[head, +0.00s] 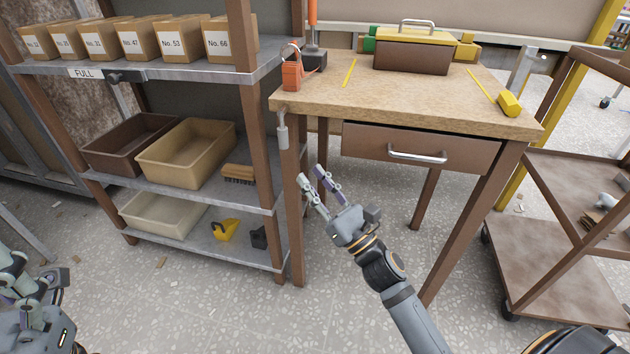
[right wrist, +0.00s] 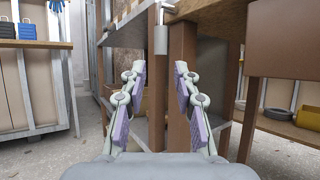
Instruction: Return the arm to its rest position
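My right gripper (head: 316,187) is raised in front of the workbench's left leg, in the open space below the bench top. In the right wrist view the right gripper (right wrist: 160,100) has its two fingers apart with nothing between them. Behind the gap stand a brown leg and a hanging grey cylinder (right wrist: 161,41). Part of my left arm (head: 35,300) shows at the lower left edge in the head view. Its fingertips are not clear.
A workbench (head: 420,105) with a shut drawer (head: 420,148) bears a toolbox (head: 412,55) and an orange padlock (head: 292,75). A shelf (head: 185,72) at left holds numbered boxes and bins (head: 187,155). A brown cart (head: 560,245) stands at right. Speckled floor lies open in front.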

